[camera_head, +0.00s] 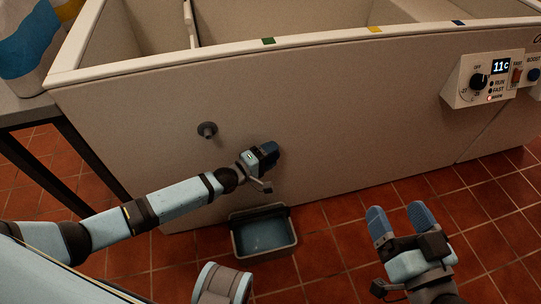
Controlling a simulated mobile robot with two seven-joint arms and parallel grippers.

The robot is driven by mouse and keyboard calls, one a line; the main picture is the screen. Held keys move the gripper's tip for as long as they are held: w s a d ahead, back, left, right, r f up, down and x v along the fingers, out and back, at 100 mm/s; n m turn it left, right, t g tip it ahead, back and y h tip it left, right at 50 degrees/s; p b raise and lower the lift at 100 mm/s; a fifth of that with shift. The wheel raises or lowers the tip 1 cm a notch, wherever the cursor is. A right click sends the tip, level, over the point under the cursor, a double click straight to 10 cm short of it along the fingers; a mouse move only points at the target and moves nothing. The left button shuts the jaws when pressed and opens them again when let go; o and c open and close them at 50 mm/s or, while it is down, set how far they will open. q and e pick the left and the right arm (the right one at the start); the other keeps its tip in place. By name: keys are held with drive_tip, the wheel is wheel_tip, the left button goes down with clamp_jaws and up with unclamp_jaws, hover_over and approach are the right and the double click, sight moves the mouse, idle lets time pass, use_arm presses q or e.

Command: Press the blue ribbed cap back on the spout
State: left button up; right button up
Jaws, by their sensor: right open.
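A short dark grey spout (207,130) sticks out of the front wall of the big pale chest (340,110). Its round end faces outward, and I see no blue cap on it. My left gripper (268,152) is in front of the chest wall, to the right of the spout and a little lower. Its dark blue fingers are seen close together from the side, and I cannot tell whether they hold anything. I cannot make out the blue ribbed cap anywhere. My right gripper (396,217) is open and empty, low at the right above the tiled floor.
A dark-rimmed tray (291,247) with bluish content stands on the red tiles below the spout area. A control panel (452,93) with dial and display is at the chest's right.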

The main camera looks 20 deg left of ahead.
use_arm(q)
drive_tip(key=shift+o, duration=0.9)
use_arm(e)
drive_tip(key=shift+f, duration=0.1)
use_arm(q)
drive_tip(key=p+v, duration=0.4)
drive_tip(key=v, duration=0.9)
drive_tip(key=shift+s+a, duration=0.3)
use_arm(e)
wheel_tip(320, 180, up, 6)
drive_tip(key=t, duration=0.2)
drive_tip(key=shift+s+d+m, duration=0.15)
drive_tip(key=shift+d+m, duration=0.15)
use_arm(q)
drive_tip(key=shift+d+r, duration=0.1)
use_arm(e)
drive_tip(key=shift+r, duration=0.2)
